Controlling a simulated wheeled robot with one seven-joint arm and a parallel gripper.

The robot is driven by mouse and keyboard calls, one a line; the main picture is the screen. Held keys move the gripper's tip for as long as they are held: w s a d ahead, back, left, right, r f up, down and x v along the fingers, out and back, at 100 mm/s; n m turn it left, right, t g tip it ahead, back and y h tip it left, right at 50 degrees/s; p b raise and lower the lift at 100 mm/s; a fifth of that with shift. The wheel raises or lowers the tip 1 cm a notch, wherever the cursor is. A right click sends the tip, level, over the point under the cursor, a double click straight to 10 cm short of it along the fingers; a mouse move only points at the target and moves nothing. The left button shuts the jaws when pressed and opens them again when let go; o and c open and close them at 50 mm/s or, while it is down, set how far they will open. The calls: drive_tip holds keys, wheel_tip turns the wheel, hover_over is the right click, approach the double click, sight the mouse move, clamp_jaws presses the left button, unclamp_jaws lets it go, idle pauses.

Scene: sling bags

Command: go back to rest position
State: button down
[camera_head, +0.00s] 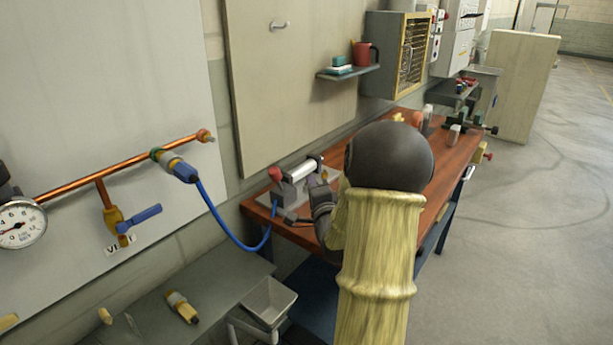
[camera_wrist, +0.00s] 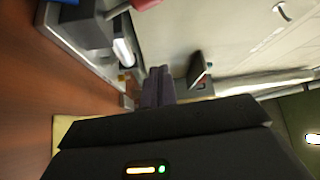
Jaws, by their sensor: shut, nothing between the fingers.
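My gripper (camera_wrist: 158,84) shows in the wrist view with its two dark fingers together and nothing between them. In the head view my arm, with a yellowish sleeve and a dark round elbow, reaches over the reddish-brown workbench (camera_head: 455,165). The dark wrist end is partly hidden behind the arm, beside a grey device with a white roller (camera_head: 300,169) and a red knob (camera_head: 275,174). The gripper looks close to this device, but I cannot tell whether it touches it. The same bench surface (camera_wrist: 25,100) fills the left of the wrist view.
A wall shelf (camera_head: 348,72) holds a red mug (camera_head: 362,52). A yellow-framed cabinet (camera_head: 412,55) hangs beyond it. A blue hose (camera_head: 222,228) runs from a copper pipe (camera_head: 120,168) toward the device. A vise (camera_head: 460,95) stands at the bench's far end. Open floor (camera_head: 530,240) lies right.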

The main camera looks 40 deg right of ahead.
drive_tip(key=shift+s+a+f, duration=0.15)
drive_tip(key=shift+s+a, duration=0.05)
drive_tip(key=shift+s, duration=0.25)
drive_tip(key=a+f+n+g+y, duration=0.25)
drive_tip(key=a+f+n, duration=0.2)
drive_tip(key=a, duration=0.35)
drive_tip(key=a+f+n+g+y, duration=0.2)
drive_tip(key=a+f+n+g, duration=0.2)
drive_tip(key=a+n, duration=0.3)
drive_tip(key=s+a+f+n+g+y, duration=0.35)
drive_tip(key=s+a+n+g, duration=0.5)
drive_tip(key=s+a, duration=0.7)
drive_tip(key=w+a+r+p+v, duration=0.1)
drive_tip(key=w+p+v, duration=0.2)
drive_tip(key=p+v, duration=1.4)
drive_tip(key=shift+d+r+n+h+p, duration=0.3)
drive_tip(key=shift+n+h+p, duration=0.1)
drive_tip(key=shift+p, duration=0.45)
